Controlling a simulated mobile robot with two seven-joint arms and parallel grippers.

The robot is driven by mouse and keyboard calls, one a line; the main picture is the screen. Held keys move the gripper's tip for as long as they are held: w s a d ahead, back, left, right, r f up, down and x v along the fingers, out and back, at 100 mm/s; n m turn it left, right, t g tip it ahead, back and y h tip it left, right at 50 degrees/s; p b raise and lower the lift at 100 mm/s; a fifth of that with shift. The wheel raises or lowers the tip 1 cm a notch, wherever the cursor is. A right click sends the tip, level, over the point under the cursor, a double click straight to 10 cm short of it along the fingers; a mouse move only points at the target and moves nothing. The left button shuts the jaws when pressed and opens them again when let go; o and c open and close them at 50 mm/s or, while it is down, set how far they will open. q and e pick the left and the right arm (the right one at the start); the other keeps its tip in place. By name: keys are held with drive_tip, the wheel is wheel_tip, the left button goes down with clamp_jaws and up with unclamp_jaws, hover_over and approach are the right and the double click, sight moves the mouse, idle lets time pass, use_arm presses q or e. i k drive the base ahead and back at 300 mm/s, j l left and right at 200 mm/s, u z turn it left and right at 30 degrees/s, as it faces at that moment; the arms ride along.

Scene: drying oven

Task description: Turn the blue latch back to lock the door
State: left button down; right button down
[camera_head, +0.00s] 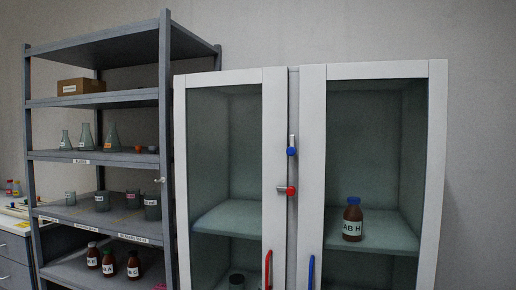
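The blue latch (292,151) is on the strip between the two glass doors of a white cabinet, and its pale bar points straight up. Below it, a red latch (290,190) has its bar lying level, reaching left onto the left door's frame. The right door (437,160) has a blue upright handle (311,272) low on its left side. The left door (274,120) has a red handle (268,270) low on its right side. Both doors look shut or nearly so; a small gap is hard to judge. Neither of my grippers is in view.
A brown bottle with a blue cap (353,222) stands on the right-hand cabinet shelf. A grey rack (165,110) with flasks, beakers, brown bottles and a cardboard box (80,87) stands left of the cabinet. Drawers (14,262) are at far left. Nothing blocks the latches.

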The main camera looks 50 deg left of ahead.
sight(291, 150)
drive_tip(key=u, duration=1.15)
